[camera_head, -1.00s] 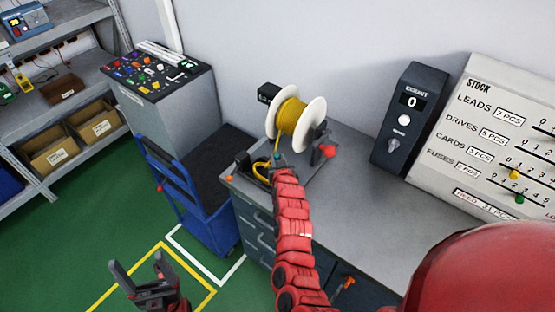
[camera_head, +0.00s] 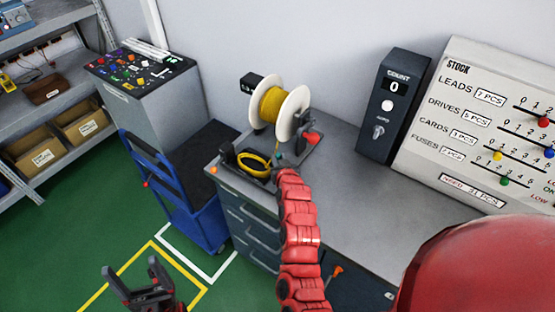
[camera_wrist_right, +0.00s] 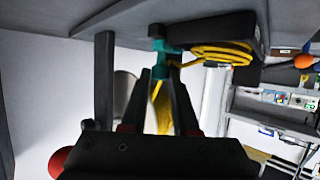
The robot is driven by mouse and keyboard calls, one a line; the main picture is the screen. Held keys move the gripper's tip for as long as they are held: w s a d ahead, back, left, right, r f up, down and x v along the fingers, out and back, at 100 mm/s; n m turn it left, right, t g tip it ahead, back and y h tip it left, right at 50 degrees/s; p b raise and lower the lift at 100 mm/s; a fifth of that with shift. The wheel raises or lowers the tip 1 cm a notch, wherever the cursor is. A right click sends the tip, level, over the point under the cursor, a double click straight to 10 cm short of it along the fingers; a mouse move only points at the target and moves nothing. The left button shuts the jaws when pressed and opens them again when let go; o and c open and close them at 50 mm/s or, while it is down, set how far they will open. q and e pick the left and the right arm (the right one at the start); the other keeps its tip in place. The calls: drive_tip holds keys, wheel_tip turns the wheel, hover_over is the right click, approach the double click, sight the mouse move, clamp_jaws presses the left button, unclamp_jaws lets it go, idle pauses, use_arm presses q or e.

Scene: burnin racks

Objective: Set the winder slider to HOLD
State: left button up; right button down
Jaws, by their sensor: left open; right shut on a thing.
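The winder carries a white spool of yellow wire (camera_head: 278,106) on the bench. A red knob (camera_head: 312,138) is on its right side and an orange knob (camera_head: 213,169) is at the bench's front left corner. I cannot read a HOLD mark or tell which is the slider. My right gripper (camera_wrist_right: 163,68) is shut on a small teal piece (camera_wrist_right: 158,42) beside the black tray; the piece also shows in the head view (camera_head: 278,158). My red arm hides most of that gripper there. My left gripper (camera_head: 130,268) is open and empty above the floor.
A yellow wire coil (camera_head: 254,164) lies in a black tray (camera_head: 228,155) in front of the spool. A count box (camera_head: 393,125) and a stock panel (camera_head: 463,125) stand at the right. A blue cart (camera_head: 190,205) is left of the bench. The bench middle is clear.

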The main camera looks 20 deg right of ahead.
drive_tip(key=c, duration=0.7)
unclamp_jaws()
drive_tip(key=shift+s+d, duration=0.1)
drive_tip(key=shift+d, duration=0.15)
drive_tip(key=shift+a, duration=0.1)
drive_tip(key=p+v, duration=0.3)
drive_tip(key=v, duration=1.4)
drive_tip(key=shift+s+r+p, duration=0.1)
drive_tip(key=shift+s+p, duration=0.05)
drive_tip(key=shift+p, duration=0.15)
